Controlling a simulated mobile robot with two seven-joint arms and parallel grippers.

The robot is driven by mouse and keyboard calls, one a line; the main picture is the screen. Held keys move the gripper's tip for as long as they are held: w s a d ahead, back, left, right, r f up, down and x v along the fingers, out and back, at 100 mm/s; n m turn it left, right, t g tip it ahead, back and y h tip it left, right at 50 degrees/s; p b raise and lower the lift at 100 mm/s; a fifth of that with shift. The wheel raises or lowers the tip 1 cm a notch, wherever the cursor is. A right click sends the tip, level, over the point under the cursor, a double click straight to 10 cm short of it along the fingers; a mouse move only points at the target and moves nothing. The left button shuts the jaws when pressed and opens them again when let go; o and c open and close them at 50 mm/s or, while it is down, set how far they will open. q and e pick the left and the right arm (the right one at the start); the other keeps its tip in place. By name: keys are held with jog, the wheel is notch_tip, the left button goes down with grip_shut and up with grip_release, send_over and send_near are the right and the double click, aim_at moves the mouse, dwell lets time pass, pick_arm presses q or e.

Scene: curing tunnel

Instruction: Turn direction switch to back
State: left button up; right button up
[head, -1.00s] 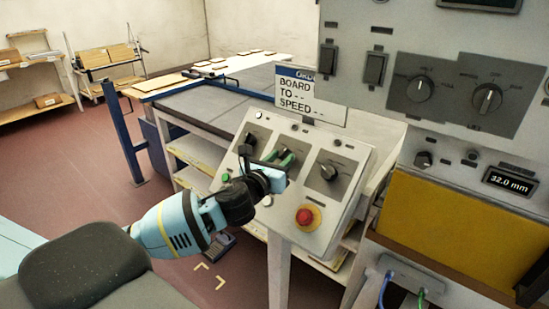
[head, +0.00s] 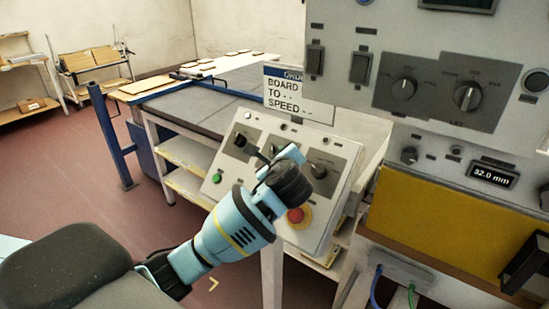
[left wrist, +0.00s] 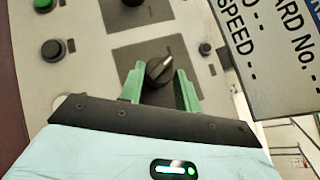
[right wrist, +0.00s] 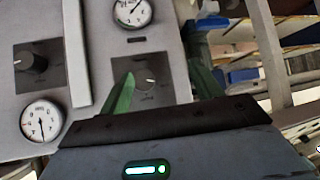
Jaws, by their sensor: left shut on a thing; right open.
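The sloped grey control panel (head: 330,205) carries rotary knobs in a row. My left gripper (left wrist: 160,90) has its green fingers either side of a black rotary knob (left wrist: 160,70) with a pale pointer line, and is shut on it. In the head view my left wrist (head: 288,183) hides most of this middle knob. I cannot read its label, so I cannot tell its marked position. Another knob (head: 318,170) is to its right. My right gripper (right wrist: 165,90) is open and empty, facing a panel with a small knob (right wrist: 147,82) and gauges.
A red emergency button (head: 296,214) and a green button (head: 216,178) are on the same panel, close to my left arm. A board sign (head: 290,95) stands behind it. A tall cabinet with switches (head: 440,85) and a yellow panel (head: 435,215) is at the right.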

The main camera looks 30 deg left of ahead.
pick_arm(q)
jog(key=shift+w+d+r+n+g, duration=0.1)
jog(key=shift+n+g, duration=0.55)
jog(key=shift+n, duration=0.15)
jog(key=shift+w+r+n+g, duration=0.1)
jog(key=shift+n+g, duration=0.55)
jog(key=shift+n, duration=0.15)
jog(key=o, duration=1)
jog(key=shift+c, duration=0.2)
jog(key=v, duration=0.7)
jog(key=shift+s+d, duration=0.2)
jog(key=shift+d, duration=0.15)
